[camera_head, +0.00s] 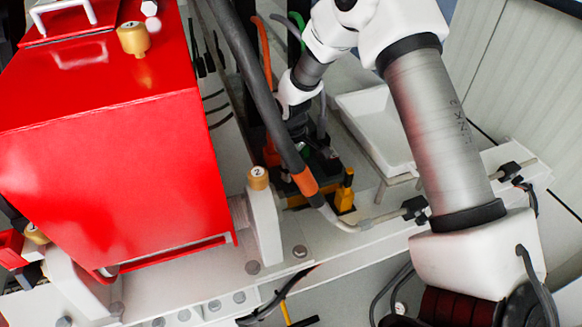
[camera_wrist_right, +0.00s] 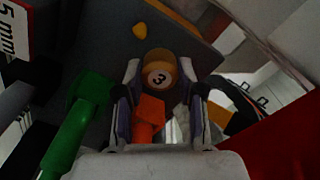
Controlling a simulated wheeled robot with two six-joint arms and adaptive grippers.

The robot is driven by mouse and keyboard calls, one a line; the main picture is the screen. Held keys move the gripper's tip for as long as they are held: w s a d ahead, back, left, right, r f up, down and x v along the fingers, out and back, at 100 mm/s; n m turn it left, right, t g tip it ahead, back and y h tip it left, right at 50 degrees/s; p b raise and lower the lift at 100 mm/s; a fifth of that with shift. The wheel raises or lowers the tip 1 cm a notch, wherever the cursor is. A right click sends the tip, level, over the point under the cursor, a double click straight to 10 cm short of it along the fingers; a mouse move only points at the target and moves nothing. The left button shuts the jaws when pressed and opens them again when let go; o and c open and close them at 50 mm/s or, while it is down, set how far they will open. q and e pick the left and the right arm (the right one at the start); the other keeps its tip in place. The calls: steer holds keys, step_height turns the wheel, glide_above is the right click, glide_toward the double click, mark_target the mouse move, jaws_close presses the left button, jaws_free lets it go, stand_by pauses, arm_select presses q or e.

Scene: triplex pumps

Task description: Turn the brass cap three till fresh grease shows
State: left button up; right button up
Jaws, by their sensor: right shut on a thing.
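The brass cap three (camera_wrist_right: 159,73), a round cap with a "3" on a pale disc, shows in the right wrist view between the fingertips of my right gripper (camera_wrist_right: 160,85). The fingers are shut on it, one at each side. In the head view the gripper reaches down behind the dark hose, and cap three cannot be made out there. A small yellow-orange blob (camera_wrist_right: 140,30) lies beyond the cap; I cannot tell whether it is grease. My left gripper is not in view.
Brass cap two (camera_head: 258,174) tops a white post beside the red housing (camera_head: 110,160). Another brass cap (camera_head: 133,38) sits on the housing. A dark hose (camera_head: 255,85) runs close to my right gripper. Green (camera_wrist_right: 75,125) and orange (camera_wrist_right: 149,115) handles lie near its fingers. A white tray (camera_head: 370,115) stands behind.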

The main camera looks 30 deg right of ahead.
steer(key=shift+s+f+m, duration=0.2)
steer(key=shift+m, duration=0.5)
steer(key=o, duration=1.1)
steer(key=shift+o, duration=0.2)
steer(key=shift+w+r, duration=0.1)
steer(key=shift+r, duration=0.2)
step_height(320, 180, up, 12)
steer(key=shift+f, duration=0.2)
